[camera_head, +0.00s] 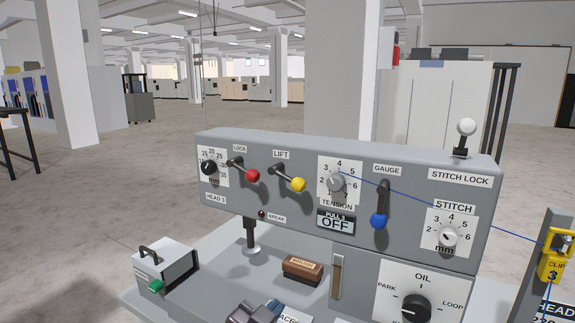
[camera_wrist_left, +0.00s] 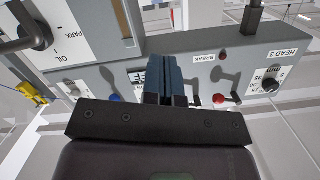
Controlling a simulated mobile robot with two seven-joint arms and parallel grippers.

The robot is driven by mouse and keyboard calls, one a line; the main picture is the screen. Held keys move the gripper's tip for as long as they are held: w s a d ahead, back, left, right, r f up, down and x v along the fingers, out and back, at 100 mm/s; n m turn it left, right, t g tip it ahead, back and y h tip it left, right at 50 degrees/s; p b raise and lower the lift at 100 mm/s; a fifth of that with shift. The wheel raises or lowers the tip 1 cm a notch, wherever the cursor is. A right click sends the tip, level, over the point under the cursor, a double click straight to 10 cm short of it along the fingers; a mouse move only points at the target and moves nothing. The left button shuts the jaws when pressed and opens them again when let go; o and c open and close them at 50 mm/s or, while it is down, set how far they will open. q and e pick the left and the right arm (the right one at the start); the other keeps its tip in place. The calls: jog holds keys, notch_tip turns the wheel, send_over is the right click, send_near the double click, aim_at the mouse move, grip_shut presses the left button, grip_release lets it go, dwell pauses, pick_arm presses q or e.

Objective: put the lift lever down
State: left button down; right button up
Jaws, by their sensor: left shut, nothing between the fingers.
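The lift lever (camera_head: 298,185) has a yellow ball on a dark arm, under the LIFT label on the grey panel (camera_head: 230,150). Its arm slants down to the right and its ball sticks out from the panel. My left gripper (camera_head: 250,313) shows as dark blue-grey fingers at the bottom edge of the head view, below and apart from the lever. In the left wrist view, its shut, empty fingers (camera_wrist_left: 166,80) point at the panel, which appears upside down. My right gripper is not in view.
A brown brush (camera_head: 303,269) lies below the panel. A blue thread crosses the panel's right half.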

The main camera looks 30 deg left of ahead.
pick_arm(q)
jog(key=w+d+r+m+t+h, duration=0.1)
jog(key=d+r+m+t+h, duration=0.15)
jog(key=r+m+h, duration=0.35)
jog(key=d+r+m+t+h, duration=0.1)
jog(key=d+r+m+h, duration=0.25)
jog(key=r, duration=0.35)
jog(key=w+d+r+m+t+h, duration=0.1)
jog(key=d+r+m+h, duration=0.3)
jog(key=r+h, duration=0.25)
jog(key=s+d+r+m+g+h, duration=0.1)
jog(key=s+d+r+m+g, duration=0.3)
jog(key=m+g, duration=0.65)
jog(key=s+d+m+g+h, duration=0.2)
jog(key=d+m+g, duration=0.3)
jog(key=m+g, duration=0.6)
jog(key=w+a+r+t+y, duration=0.1)
jog(key=w+a+t+y, duration=0.4)
jog(key=a+y, duration=0.55)
jog(key=w+a+r+n+t+y, duration=0.1)
jog(key=a+r+n+t+y, duration=0.2)
jog(key=a+r+y, duration=0.6)
jog(key=shift+a+n, duration=0.2)
jog(key=shift+n, duration=0.8)
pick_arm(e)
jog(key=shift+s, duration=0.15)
